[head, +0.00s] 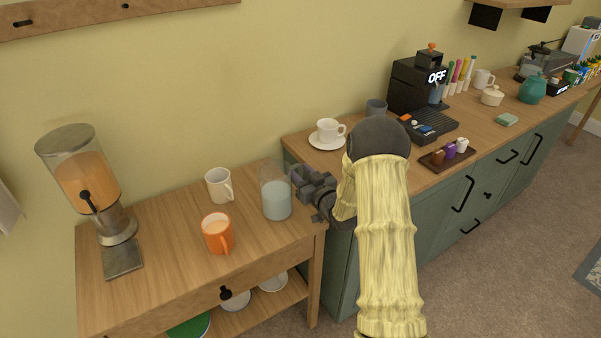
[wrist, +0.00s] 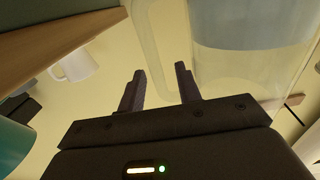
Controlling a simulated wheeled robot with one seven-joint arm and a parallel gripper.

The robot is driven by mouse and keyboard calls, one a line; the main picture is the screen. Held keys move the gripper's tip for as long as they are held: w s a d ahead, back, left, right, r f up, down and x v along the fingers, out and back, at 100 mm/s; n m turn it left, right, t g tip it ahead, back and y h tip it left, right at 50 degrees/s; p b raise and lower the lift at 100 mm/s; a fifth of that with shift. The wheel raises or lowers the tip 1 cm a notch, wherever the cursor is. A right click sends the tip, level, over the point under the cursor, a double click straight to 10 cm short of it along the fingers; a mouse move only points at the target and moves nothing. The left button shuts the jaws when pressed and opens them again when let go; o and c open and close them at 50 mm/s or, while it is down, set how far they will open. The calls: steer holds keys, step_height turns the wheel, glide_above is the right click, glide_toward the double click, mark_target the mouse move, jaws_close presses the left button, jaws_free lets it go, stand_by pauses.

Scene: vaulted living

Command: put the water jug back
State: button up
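The water jug (head: 276,198) is clear glass, part filled with pale blue water. It stands upright at the right side of the wooden side table. My gripper (head: 298,176) is just right of the jug, close to its upper part. In the wrist view the jug (wrist: 250,65) fills the upper right, and a clear band, apparently its handle, passes near the fingers. My gripper's two fingers (wrist: 160,88) are apart there. I cannot tell whether they touch the glass or whether the handle lies between them.
On the side table (head: 165,262), an orange mug (head: 218,234), a white mug (head: 219,186) and a drink dispenser (head: 92,190) stand left of the jug. The green cabinet (head: 440,215) adjoins on the right, with a cup and saucer (head: 327,136) and coffee machine (head: 415,85) on top.

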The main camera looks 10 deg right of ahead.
steer(key=v, duration=1.1)
steer(key=shift+s+b, duration=0.3)
steer(key=shift+b, duration=0.15)
steer(key=shift+w, duration=0.1)
steer(key=s+a+r+m+g+h, duration=0.1)
steer(key=s+a+g+h, duration=0.1)
steer(key=s+g, duration=0.5)
steer(key=s+a+r+m+g+h, duration=0.1)
steer(key=s+g, duration=0.6)
steer(key=s, duration=0.8)
steer(key=a+m+h, duration=0.1)
steer(key=a+h, duration=0.1)
steer(key=a, duration=0.1)
steer(key=shift+s+a+g+h, duration=0.2)
steer(key=shift+s+g+h, duration=0.1)
steer(key=shift+s, duration=0.1)
steer(key=shift+r, duration=0.1)
